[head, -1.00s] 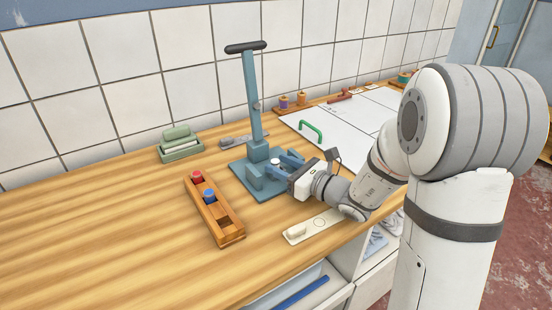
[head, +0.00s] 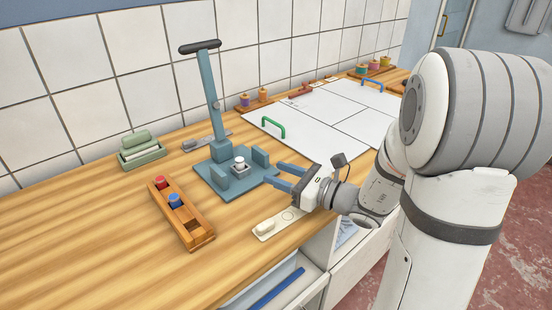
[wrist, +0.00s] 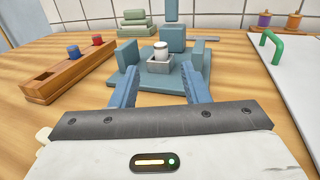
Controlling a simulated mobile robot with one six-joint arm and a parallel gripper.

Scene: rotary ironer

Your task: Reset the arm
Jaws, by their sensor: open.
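My gripper (head: 283,178) is open and empty, with its blue fingers apart at the front right of a blue press-like stand (head: 218,182). In the wrist view, the two fingers (wrist: 163,92) point towards the stand's base. A small white-topped cylinder (head: 239,164) sits in a grey holder on that base, between two blue blocks. It also shows in the wrist view (wrist: 161,52), beyond my fingertips and apart from them. The stand's tall lever (head: 212,95) with a black handle leans up behind.
A wooden rack (head: 181,214) holds a red and a blue piece. A green box (head: 142,150) stands behind it. A pale strip (head: 268,228) lies near the front edge. White panels with a green handle (head: 273,127) and thread spools are at the back right.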

